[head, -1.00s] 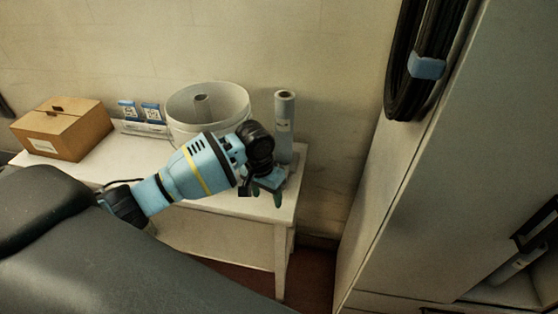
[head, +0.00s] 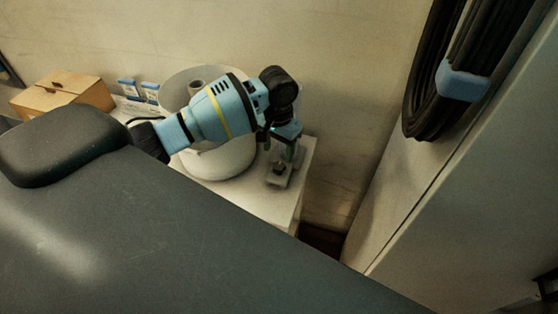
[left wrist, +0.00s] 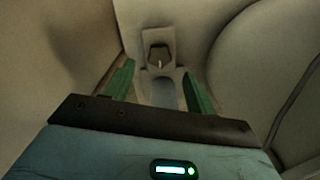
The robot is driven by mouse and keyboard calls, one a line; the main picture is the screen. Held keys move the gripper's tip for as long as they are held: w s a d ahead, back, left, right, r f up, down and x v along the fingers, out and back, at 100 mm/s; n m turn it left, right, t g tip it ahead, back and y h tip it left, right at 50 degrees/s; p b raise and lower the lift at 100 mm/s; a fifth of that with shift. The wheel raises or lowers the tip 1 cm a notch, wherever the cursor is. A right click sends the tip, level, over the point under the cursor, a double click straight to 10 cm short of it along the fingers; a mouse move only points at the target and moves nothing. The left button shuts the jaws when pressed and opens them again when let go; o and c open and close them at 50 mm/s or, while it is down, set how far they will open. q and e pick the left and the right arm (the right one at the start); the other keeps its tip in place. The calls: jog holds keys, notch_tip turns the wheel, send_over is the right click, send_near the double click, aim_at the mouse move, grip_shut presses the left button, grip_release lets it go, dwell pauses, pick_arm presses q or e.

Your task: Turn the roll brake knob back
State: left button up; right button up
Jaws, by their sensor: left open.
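The roll brake knob (head: 279,169) is a small dark knob on a pale bracket at the right end of the white table. In the left wrist view the knob (left wrist: 158,56) is dark with a lighter bar across its front, on a pale plate. My left gripper (head: 281,146) is above and close to the knob. Its green fingers are apart, and in the left wrist view the open gripper (left wrist: 160,86) has the knob beyond its fingertips, roughly centred between them. I see no contact. The roll is mostly hidden behind my left arm. My right gripper is out of view.
A cardboard box (head: 68,93) and blue-white cards (head: 127,88) are farther left. A pale cabinet (head: 440,185) with a hanging black cable coil (head: 431,95) is at the right.

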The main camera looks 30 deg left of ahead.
aim_at(279, 166)
pick_arm(q)
notch_tip(279, 166, down, 6)
jog(key=shift+w+f, duration=0.1)
dwell(0.4)
jog(key=c, duration=1)
